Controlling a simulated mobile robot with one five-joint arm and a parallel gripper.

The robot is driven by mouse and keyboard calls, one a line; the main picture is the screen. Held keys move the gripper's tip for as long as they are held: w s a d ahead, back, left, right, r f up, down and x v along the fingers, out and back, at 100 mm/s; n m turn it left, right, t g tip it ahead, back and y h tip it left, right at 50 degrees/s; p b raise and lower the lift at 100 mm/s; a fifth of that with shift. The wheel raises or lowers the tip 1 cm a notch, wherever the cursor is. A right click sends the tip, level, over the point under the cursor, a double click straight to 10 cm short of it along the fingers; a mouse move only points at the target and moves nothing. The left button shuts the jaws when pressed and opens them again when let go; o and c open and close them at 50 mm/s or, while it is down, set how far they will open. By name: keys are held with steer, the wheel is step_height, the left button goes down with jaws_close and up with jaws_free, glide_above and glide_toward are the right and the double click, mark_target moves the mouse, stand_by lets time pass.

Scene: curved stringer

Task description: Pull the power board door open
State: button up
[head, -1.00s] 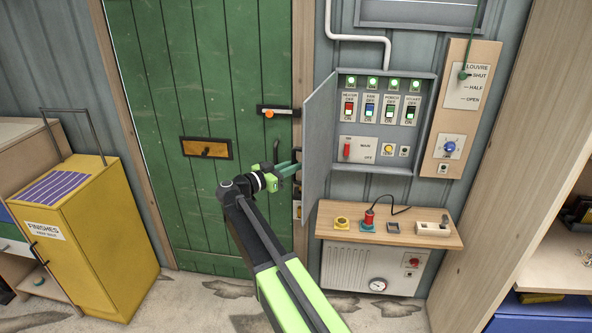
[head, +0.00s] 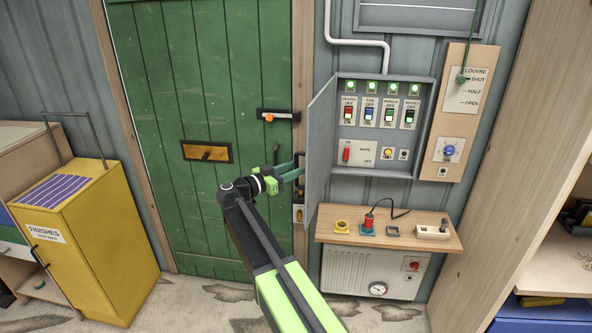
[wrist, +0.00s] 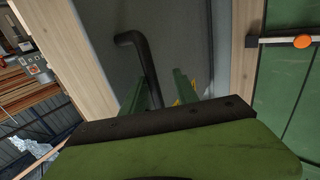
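The power board (head: 427,120) is a grey wall box in the head view. Its grey door (head: 320,135) stands swung out on the left side, so the switches inside show. My gripper (head: 299,170) is at the left, outer face of this door. In the wrist view, my gripper's two green fingers (wrist: 162,90) are spread apart. A dark bent handle (wrist: 137,48) on the grey door face runs down between or just behind them, close to the left finger. I cannot tell whether a finger touches it.
A green plank door (head: 215,80) with an orange-knobbed latch (head: 269,117) is behind my arm. A wooden shelf (head: 392,241) with small fittings juts out below the board. A louvre panel (head: 462,110) is at right. A yellow cabinet (head: 95,250) stands left.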

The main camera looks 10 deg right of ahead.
steer(key=v, duration=1.7)
steer(key=shift+a, duration=0.2)
steer(key=shift+r, duration=0.1)
